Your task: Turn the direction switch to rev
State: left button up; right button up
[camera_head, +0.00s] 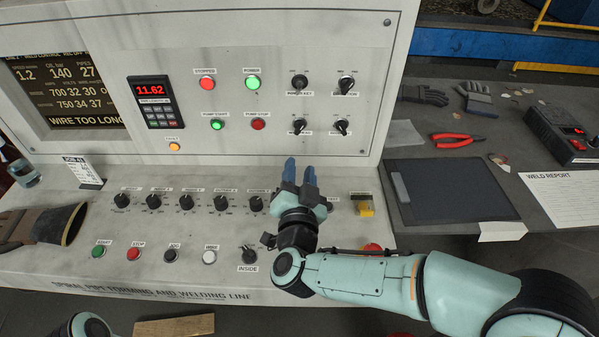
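The direction switch (346,84) is a black rotary knob at the upper right of the console's upright panel. Its label looks like "DIRECTION" but is small and blurred. The knob sits tilted off vertical; I cannot read the position marks around it. My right gripper (300,172) is in front of the panel's lower edge, below and left of the switch and apart from it. Its two blue-grey fingers point up with a gap between them, and nothing is held. My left gripper is out of view; only a bit of my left arm shows at the bottom left.
A master key switch (299,83) and two more knobs (299,126) (342,127) surround the switch. A row of dials, including one knob (256,203), lies on the sloped desk below. A yellow padlock-like part (366,209) is right of my gripper. A glove (45,226) lies at left.

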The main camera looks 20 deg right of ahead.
aim_at(346, 84)
jog(key=k+j, duration=0.2)
jog(key=k, duration=0.3)
jog(key=k+j, duration=0.2)
jog(key=k, duration=0.25)
